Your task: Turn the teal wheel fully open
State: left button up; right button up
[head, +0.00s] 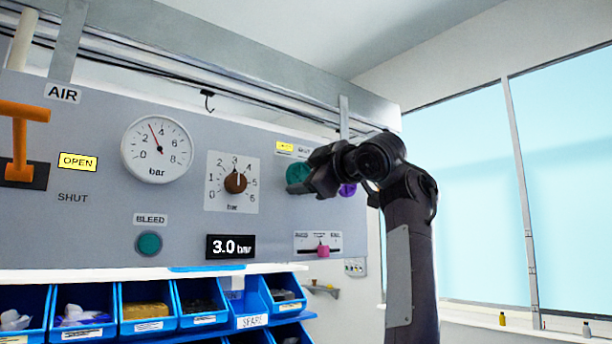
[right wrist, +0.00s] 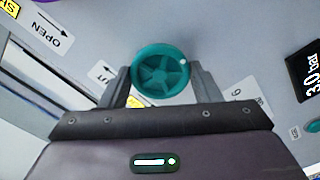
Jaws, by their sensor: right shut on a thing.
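The teal wheel (head: 296,174) is on the grey panel (head: 100,215), toward its right end, partly hidden behind my right gripper (head: 318,180) in the head view. In the right wrist view the teal wheel (right wrist: 161,72) is a round spoked wheel with a small pale dot near its upper right rim. My right gripper (right wrist: 161,85) is shut on the wheel, with one finger on each side of the rim. A label with an arrow reading OPEN (right wrist: 52,38) shows at the upper left of that view. My left gripper is not in view.
A brown rotary knob (head: 235,182) points near 3, and the display (head: 230,246) reads 3.0 bar. An orange lever (head: 22,140) is at far left. Blue bins (head: 145,312) stand below the panel.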

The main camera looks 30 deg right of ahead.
jog(key=shift+n, duration=0.5)
jog(key=o, duration=1)
jog(key=shift+s+f+b, duration=0.15)
jog(key=shift+s+b, duration=0.15)
jog(key=shift+b, duration=0.05)
jog(key=s+b, duration=0.4)
jog(key=s, duration=0.3)
jog(key=shift+d, duration=0.3)
